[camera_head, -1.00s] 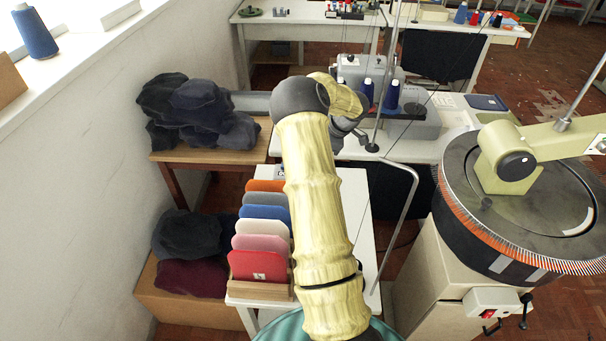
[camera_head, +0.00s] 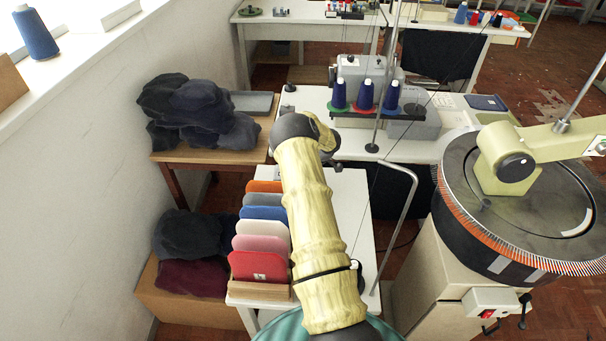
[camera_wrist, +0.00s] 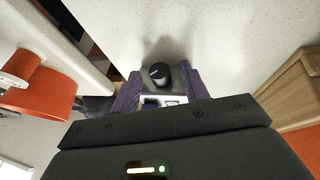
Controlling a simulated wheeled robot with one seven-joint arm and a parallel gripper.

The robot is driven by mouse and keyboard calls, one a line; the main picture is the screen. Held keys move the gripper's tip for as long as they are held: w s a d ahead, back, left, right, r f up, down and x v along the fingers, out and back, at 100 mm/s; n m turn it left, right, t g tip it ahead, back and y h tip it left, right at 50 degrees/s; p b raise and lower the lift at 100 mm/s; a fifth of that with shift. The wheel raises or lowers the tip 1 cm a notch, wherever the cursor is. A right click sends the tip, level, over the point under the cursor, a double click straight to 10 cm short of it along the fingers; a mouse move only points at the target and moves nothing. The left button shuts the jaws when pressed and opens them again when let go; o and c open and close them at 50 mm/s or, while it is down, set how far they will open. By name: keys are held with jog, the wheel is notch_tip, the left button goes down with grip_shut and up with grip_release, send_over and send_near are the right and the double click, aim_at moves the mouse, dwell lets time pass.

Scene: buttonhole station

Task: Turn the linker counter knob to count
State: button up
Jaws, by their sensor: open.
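In the wrist view a round black knob (camera_wrist: 159,73) with a pale pointer line on its top stands up from a grey surface. A white panel (camera_wrist: 172,99) with a dark window shows just below it, partly cut off by my gripper. My gripper (camera_wrist: 161,82) is open, with one purple-grey finger to the left of the knob and one to the right. The knob shows in the gap between them, and I see no contact. I cannot tell how deep it sits between the fingers. In the head view my arm hides the fingers, and I cannot make out the knob.
A rack of coloured cards (camera_head: 262,240) stands left of my arm on a white table (camera_head: 349,196). A machine with thread cones (camera_head: 365,96) is behind. A round dial machine (camera_head: 520,205) stands at right. A bent metal rod (camera_head: 403,220) rises close right of my arm.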

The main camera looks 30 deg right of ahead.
grip_shut()
